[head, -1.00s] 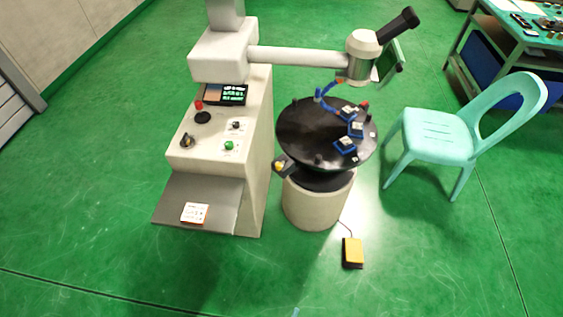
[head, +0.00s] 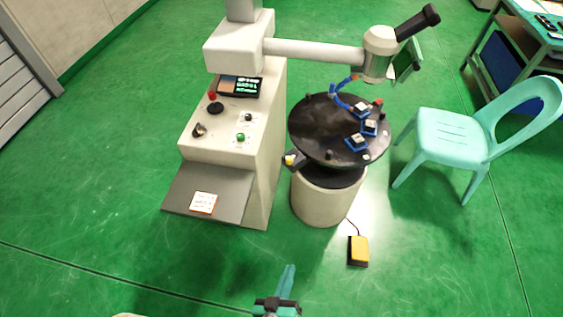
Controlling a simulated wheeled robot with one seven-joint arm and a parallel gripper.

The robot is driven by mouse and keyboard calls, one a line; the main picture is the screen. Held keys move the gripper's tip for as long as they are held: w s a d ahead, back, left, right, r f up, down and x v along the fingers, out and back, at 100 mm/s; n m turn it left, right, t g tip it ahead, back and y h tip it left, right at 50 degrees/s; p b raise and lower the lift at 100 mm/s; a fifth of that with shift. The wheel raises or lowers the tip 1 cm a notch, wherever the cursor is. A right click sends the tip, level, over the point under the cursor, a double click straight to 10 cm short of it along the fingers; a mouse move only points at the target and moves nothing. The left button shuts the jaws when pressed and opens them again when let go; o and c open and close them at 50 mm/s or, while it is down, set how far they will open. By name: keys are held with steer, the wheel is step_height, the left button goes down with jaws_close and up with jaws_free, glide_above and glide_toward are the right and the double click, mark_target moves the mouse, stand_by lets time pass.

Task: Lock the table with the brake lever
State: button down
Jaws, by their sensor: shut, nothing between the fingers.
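The round black table (head: 312,140) sits on a pale cylindrical pedestal (head: 322,203) to the right of the machine. A short dark part with a yellow end (head: 291,160) sticks out below the table's left edge. It may be the brake lever, but it is too small to be sure. A small red knob (head: 378,102) shows at the table's right rim. My gripper (head: 287,272) is at the bottom middle, its teal fingers together and empty. It is in front of the pedestal and apart from the table.
Blue fixtures (head: 357,143) with small pale parts stand on the table. The control console (head: 222,135) is to the left. A microscope arm (head: 313,52) hangs over the table. A yellow foot pedal (head: 358,250) lies on the floor. A mint chair (head: 455,140) stands right. The near floor is clear.

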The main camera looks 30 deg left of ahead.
steer(key=w+a+f+n, duration=0.4)
steer(key=w+a, duration=0.2)
steer(key=w, duration=0.2)
steer(key=w+a+r+n+t, duration=0.2)
steer(key=w+a+r+n, duration=0.1)
steer(key=w+a, duration=0.3)
steer(key=w+a+r+n+t, duration=0.2)
steer(key=w+a+r+n, duration=0.2)
steer(key=w+a, duration=0.3)
steer(key=w, duration=0.3)
steer(key=shift+a+r+n, duration=0.3)
steer(key=shift+r, duration=0.05)
steer(key=shift+w, duration=0.15)
glide_toward(292, 156)
steer(key=w+a+r, duration=0.2)
steer(key=w+a, duration=0.1)
steer(key=shift+w+a+f, duration=0.15)
steer(key=shift+w+a, duration=0.05)
steer(key=shift+w, duration=0.35)
steer(key=shift+w+d, duration=0.1)
steer(key=shift+d, duration=0.05)
